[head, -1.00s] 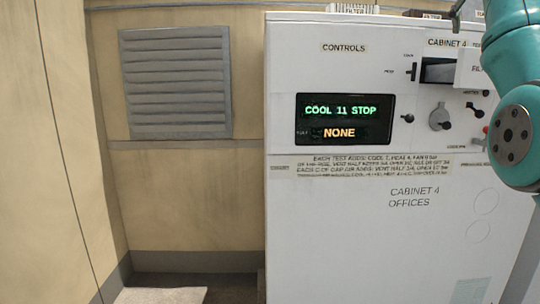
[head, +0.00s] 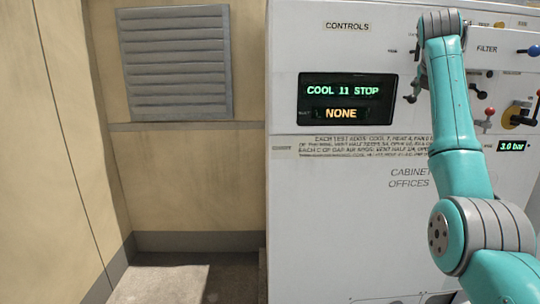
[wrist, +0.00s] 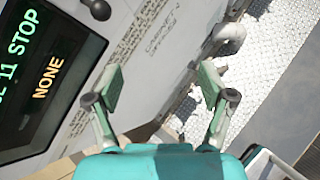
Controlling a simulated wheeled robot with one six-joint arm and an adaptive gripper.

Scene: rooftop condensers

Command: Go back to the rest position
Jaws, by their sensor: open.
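My gripper (wrist: 160,88) shows in the wrist view with its two green fingers spread apart and nothing between them. It is apart from the white control cabinet, whose display (wrist: 40,75) lies tilted to its left in that view. In the head view my teal arm crosses the right part of the cabinet (head: 330,220), and I cannot make out the fingers there. The display (head: 345,102) reads "COOL 11 STOP" and "NONE". My arm hides part of the panel, including part of the "CABINET 4 OFFICES" lettering.
Right of my arm are a blue-tipped lever (head: 530,51), a red-knobbed lever (head: 486,119) and a "3.0 bar" readout (head: 511,146). A louvred vent (head: 175,62) is on the beige wall. The floor (head: 165,280) left of the cabinet looks clear. Patterned metal (wrist: 275,60) shows in the wrist view.

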